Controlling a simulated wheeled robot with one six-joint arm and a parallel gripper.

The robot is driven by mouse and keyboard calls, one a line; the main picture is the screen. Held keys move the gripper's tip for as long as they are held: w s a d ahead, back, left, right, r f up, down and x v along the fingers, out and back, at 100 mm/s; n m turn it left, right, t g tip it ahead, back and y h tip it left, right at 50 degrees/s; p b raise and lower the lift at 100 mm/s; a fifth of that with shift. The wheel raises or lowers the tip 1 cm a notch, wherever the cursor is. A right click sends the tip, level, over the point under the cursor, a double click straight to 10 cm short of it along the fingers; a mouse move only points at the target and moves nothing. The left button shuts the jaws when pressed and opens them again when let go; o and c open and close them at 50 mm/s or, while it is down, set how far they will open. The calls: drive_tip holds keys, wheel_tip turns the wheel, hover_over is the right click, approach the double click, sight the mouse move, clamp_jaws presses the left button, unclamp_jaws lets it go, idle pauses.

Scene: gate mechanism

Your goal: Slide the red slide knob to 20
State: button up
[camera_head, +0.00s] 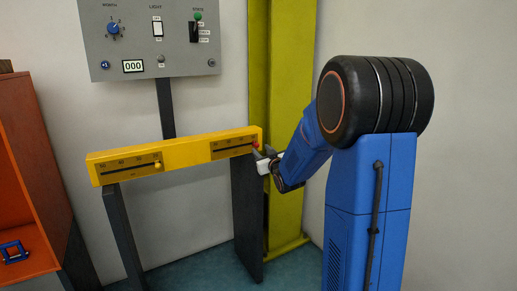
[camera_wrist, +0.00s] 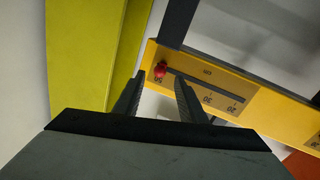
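The red slide knob (camera_head: 256,144) sits at the right end of the right-hand slider on the yellow beam (camera_head: 200,149). It also shows in the wrist view (camera_wrist: 159,68), at the end of its dark slot, beside a mark that seems to read 50. Marks that look like 30 and 20 lie farther along the slot, upside down in that view. My gripper (camera_head: 263,157) is close to the knob, in front of the beam's right end. In the wrist view my gripper (camera_wrist: 160,77) is open, with the knob between or just beyond its fingertips; contact cannot be told.
A second slider with a yellow knob (camera_head: 158,165) is on the beam's left half. A grey control panel (camera_head: 150,38) stands above and behind. A yellow-green post (camera_head: 285,100) rises behind my gripper. An orange cabinet (camera_head: 25,170) stands at the left.

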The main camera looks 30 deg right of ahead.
sight(258, 146)
drive_tip(key=shift+w+d, duration=0.2)
drive_tip(key=shift+w, duration=1)
drive_tip(key=shift+w+d, duration=0.2)
drive_tip(key=shift+w, duration=1)
drive_tip(key=shift+c, duration=0.7)
clamp_jaws()
